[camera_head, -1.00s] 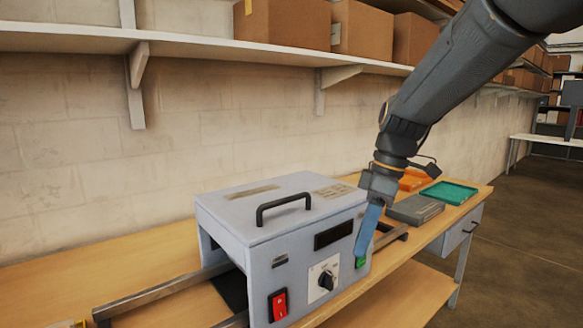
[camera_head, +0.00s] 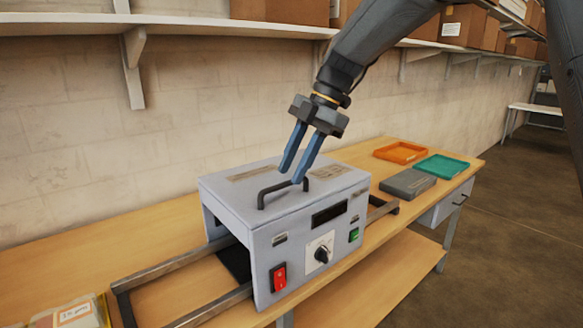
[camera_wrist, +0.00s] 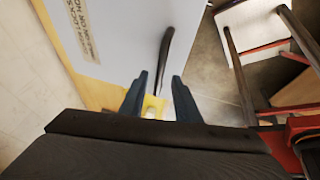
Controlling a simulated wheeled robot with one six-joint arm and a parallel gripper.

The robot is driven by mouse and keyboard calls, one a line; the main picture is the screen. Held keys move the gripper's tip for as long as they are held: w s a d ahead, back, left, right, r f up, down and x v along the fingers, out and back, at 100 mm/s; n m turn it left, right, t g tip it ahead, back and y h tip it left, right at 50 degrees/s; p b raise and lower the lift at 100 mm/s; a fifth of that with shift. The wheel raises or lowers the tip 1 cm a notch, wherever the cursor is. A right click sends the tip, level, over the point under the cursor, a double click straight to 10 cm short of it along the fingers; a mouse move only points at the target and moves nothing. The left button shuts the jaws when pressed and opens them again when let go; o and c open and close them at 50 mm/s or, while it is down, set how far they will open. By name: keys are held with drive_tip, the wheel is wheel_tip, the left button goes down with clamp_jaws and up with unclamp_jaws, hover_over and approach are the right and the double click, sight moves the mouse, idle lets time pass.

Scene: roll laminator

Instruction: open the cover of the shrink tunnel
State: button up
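The shrink tunnel (camera_head: 300,225) is a light grey box on the wooden bench, with a red switch, a dial and a green button on its front. Its cover (camera_head: 232,193) lies flat and shut on top and carries a black bar handle (camera_head: 263,195). My gripper (camera_head: 291,176) is open and points down over the cover, with its blue fingertips close to the handle's right end. In the wrist view the handle (camera_wrist: 166,48) appears ahead of and between the open fingertips (camera_wrist: 160,75). I cannot tell whether they touch the handle.
Metal rails (camera_head: 175,268) run through the tunnel along the bench. A dark grey box (camera_head: 408,184), an orange tray (camera_head: 400,152) and a teal tray (camera_head: 441,167) are to the right. A shelf (camera_head: 190,25) with cardboard boxes hangs above. The bench left of the tunnel is mostly clear.

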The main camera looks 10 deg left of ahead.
drive_tip(key=shift+x, duration=0.9)
drive_tip(key=shift+c, duration=0.5)
clamp_jaws()
